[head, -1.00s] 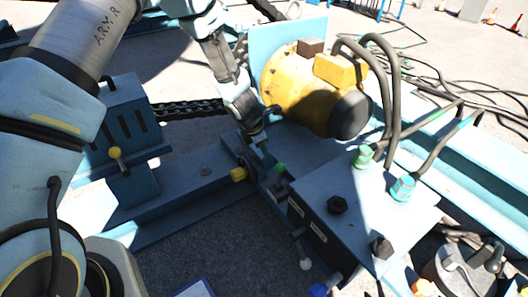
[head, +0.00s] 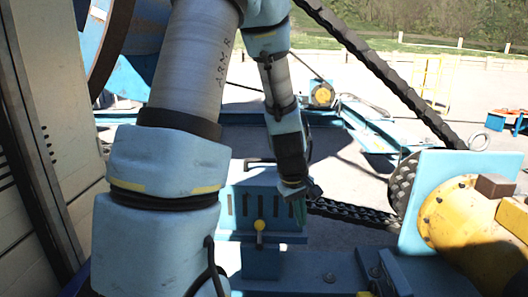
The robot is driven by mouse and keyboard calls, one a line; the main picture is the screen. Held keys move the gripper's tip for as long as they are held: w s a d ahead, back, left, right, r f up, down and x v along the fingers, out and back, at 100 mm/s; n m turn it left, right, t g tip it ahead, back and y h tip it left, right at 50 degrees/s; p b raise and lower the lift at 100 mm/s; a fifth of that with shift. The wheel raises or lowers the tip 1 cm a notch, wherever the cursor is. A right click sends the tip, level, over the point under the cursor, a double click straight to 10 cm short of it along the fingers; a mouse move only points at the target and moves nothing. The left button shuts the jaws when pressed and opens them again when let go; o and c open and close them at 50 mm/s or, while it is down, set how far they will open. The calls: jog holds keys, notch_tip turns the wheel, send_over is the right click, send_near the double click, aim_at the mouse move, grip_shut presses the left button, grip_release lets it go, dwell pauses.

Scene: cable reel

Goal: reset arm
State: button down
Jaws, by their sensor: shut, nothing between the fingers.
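My arm rises through the left half of the head view and folds down at the middle. My gripper (head: 300,205) hangs at its lower end, pointing down. It is small in the picture and partly dark, and it looks shut and empty. It appears in front of or beside the right end of a blue slotted control box (head: 235,208) with a yellow-knobbed lever (head: 260,226). I cannot tell the exact gap between them.
A yellow motor (head: 468,225) on a blue plate (head: 455,165) stands at the right. A black chain (head: 355,212) runs toward it, and a thick dark chain or belt (head: 385,75) slants above. A grey cabinet (head: 40,150) is close at the left.

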jog(key=s+a+r+m+y, duration=0.1)
jog(key=s+a+r+m, duration=0.25)
jog(key=a, duration=0.45)
jog(key=s+a+r+m+y, duration=0.15)
jog(key=s+a, duration=0.25)
jog(key=a, duration=0.5)
notch_tip(320, 180, up, 15)
jog(key=p, duration=1.4)
jog(key=shift+w+d+f, duration=0.15)
jog(key=shift+w+d, duration=0.1)
jog(key=shift+d, duration=0.05)
jog(key=shift+h, duration=0.25)
